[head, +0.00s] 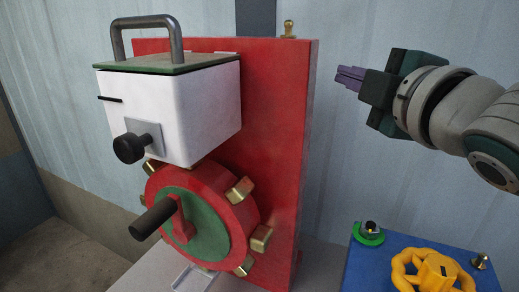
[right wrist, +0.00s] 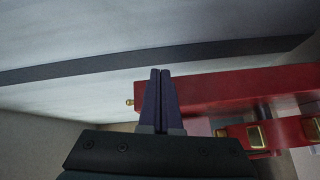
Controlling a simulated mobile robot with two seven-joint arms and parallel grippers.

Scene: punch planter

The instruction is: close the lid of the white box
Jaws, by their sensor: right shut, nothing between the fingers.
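The white box (head: 185,110) is mounted on the front of a tall red panel (head: 275,130). Its lid (head: 165,63), green-edged with a grey metal handle (head: 147,22), lies flat across the top of the box, with no gap that I can make out. A black knob (head: 130,148) sticks out of the box front. My right gripper (head: 345,76) is shut and empty, in the air to the right of the red panel and apart from the box. Its purple fingers (right wrist: 160,95) are together in the right wrist view, where the box does not show. My left gripper is out of view.
Below the box is a red and green wheel (head: 210,225) with brass blocks and a black crank handle (head: 152,218). A brass knob (head: 288,29) tops the panel. At lower right, a blue box (head: 375,268) carries a yellow handwheel (head: 432,270). Space between gripper and panel is clear.

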